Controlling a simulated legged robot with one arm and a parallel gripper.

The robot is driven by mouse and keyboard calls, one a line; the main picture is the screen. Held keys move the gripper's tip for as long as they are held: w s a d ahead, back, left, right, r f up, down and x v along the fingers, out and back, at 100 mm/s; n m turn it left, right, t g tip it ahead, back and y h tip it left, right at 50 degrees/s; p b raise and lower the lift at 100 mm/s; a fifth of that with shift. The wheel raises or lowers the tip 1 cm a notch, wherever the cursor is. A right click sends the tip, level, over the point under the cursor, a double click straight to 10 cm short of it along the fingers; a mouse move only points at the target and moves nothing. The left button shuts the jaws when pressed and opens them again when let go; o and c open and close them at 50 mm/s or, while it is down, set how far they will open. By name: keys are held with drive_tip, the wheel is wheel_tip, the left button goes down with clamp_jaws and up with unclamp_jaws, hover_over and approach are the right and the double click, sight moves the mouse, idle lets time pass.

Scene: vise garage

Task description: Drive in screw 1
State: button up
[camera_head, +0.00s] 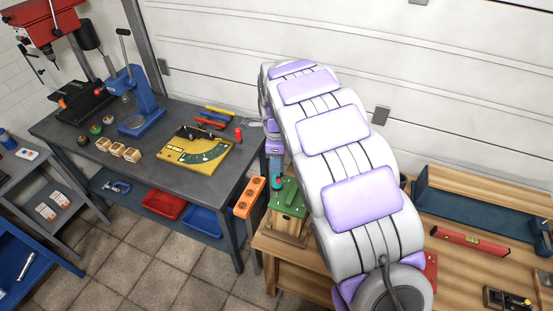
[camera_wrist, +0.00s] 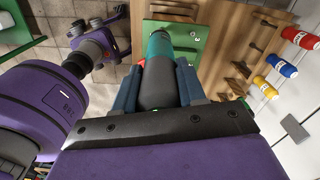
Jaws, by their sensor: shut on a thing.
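My gripper (camera_wrist: 160,72) is shut on a tool with a dark grey and teal body (camera_wrist: 157,88), likely a screwdriver. The tool also shows in the head view (camera_head: 277,182), pointing down near the green plate (camera_head: 289,200). The plate lies on a wooden box (camera_head: 284,226) at the left end of the wooden bench. In the wrist view the tool's far end overlaps the green plate (camera_wrist: 198,33), so I cannot tell whether its tip touches. A small pale round spot shows on the plate there. I cannot make out screw 1 clearly; the tool hides part of the plate.
The wooden bench (camera_head: 462,206) carries a blue metal tray (camera_head: 475,212) and a red level (camera_head: 469,242). An orange block (camera_head: 249,197) stands left of the box. The grey table (camera_head: 75,143) holds a blue press (camera_head: 139,103) and a yellow board (camera_head: 196,152). Tiled floor is open in front.

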drive_tip(key=shift+f, duration=0.45)
idle(0.4)
drive_tip(key=shift+d+f, duration=0.1)
drive_tip(key=shift+f, duration=0.05)
idle(0.9)
drive_tip(key=shift+p, duration=0.55)
idle(0.4)
idle(0.6)
drive_tip(key=shift+f, duration=0.1)
idle(0.7)
drive_tip(key=shift+p, duration=0.3)
drive_tip(key=shift+r+p, duration=1.3)
drive_tip(key=shift+r, duration=2.2)
